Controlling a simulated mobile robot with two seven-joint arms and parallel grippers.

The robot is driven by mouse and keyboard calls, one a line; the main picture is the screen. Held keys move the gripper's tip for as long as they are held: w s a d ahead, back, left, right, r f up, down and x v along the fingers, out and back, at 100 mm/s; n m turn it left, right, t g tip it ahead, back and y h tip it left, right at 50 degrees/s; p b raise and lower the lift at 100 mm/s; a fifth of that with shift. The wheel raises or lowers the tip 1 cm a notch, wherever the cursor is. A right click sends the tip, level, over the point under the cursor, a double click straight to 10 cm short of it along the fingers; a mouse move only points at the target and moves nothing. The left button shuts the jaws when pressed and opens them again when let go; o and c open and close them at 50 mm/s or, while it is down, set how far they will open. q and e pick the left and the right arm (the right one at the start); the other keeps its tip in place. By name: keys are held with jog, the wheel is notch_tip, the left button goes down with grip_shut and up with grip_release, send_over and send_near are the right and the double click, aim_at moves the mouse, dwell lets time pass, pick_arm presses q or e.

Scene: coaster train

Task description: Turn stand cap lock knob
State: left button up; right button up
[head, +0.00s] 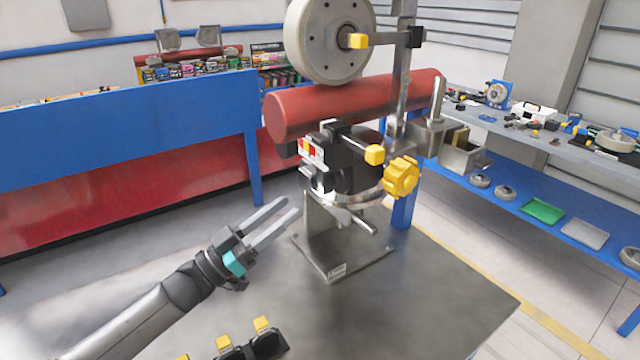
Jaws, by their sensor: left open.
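A metal stand (335,232) is on the grey table, carrying a black clamp body (352,172), a red cylinder (350,103) and a pale wheel (315,55) above. A yellow lobed knob (401,177) is on the right of the clamp. I cannot tell which is the cap lock knob. My left gripper (280,222) is open and empty, left of the stand and apart from it, its fingers pointing toward it. My right gripper is not in view.
The grey table (430,290) is clear right of the stand. A black part with yellow knobs (252,343) lies at its front edge. A blue-framed bench (130,135) stands behind left. A blue shelf unit (530,190) with wheels, trays and tools stands right.

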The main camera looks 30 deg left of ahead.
aim_at(323, 182)
pick_arm(q)
jog(key=x, duration=0.9)
jog(key=shift+w+d+b, duration=0.1)
jog(key=shift+b, duration=0.25)
jog(key=c, duration=0.7)
grip_shut()
jog(key=shift+f, duration=0.15)
